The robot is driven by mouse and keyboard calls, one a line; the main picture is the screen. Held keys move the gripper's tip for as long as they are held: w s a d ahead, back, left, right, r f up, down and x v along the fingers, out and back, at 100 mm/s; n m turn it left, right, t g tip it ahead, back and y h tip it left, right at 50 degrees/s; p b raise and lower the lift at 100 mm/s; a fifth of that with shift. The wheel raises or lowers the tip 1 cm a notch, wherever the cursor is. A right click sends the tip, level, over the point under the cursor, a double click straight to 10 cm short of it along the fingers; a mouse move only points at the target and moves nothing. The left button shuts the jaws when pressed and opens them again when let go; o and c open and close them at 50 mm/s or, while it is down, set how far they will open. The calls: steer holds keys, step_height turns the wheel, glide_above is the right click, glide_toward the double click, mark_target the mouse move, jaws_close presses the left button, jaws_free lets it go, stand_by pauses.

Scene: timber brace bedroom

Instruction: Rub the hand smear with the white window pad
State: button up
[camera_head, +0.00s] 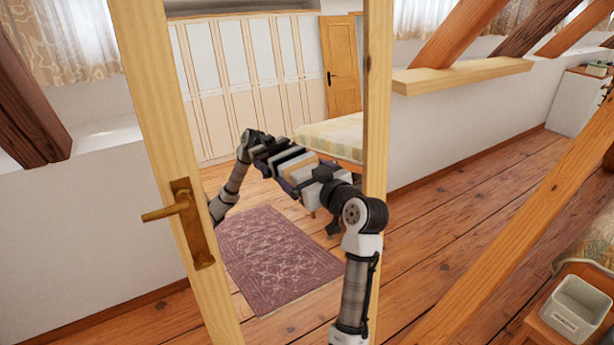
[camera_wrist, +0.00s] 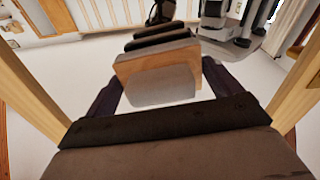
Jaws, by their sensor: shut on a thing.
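My gripper (camera_head: 306,177) reaches in from the lower right to the reflective glass (camera_head: 225,100) inside a pale wooden frame (camera_head: 160,120). It is shut on the white window pad (camera_head: 301,172), a pale block with a tan layer. In the wrist view the pad (camera_wrist: 158,88) sits between my dark fingers. A grey band and dark parts just beyond it look like its reflection with my gripper's. The pad is close to the glass; I cannot tell whether it touches. I cannot make out the hand smear in either view; the pad and arm cover part of the glass.
A brass handle (camera_head: 183,220) sticks out from the frame's left post. A slanted wooden beam (camera_head: 520,235) crosses the right side. A grey bin (camera_head: 577,308) stands at the lower right. A purple rug (camera_head: 275,255) and a bed (camera_head: 335,135) show within the frame.

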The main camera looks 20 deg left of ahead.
steer(key=shift+w+a+f, duration=0.1)
steer(key=shift+w+a, duration=0.25)
steer(key=shift+a, duration=0.15)
steer(key=shift+w+d, duration=0.1)
steer(key=shift+a+b, duration=0.3)
steer(key=shift+b, duration=0.3)
stand_by(1.0)
steer(key=shift+s, duration=0.2)
steer(key=shift+v, duration=2.95)
steer(key=shift+w+d, duration=0.15)
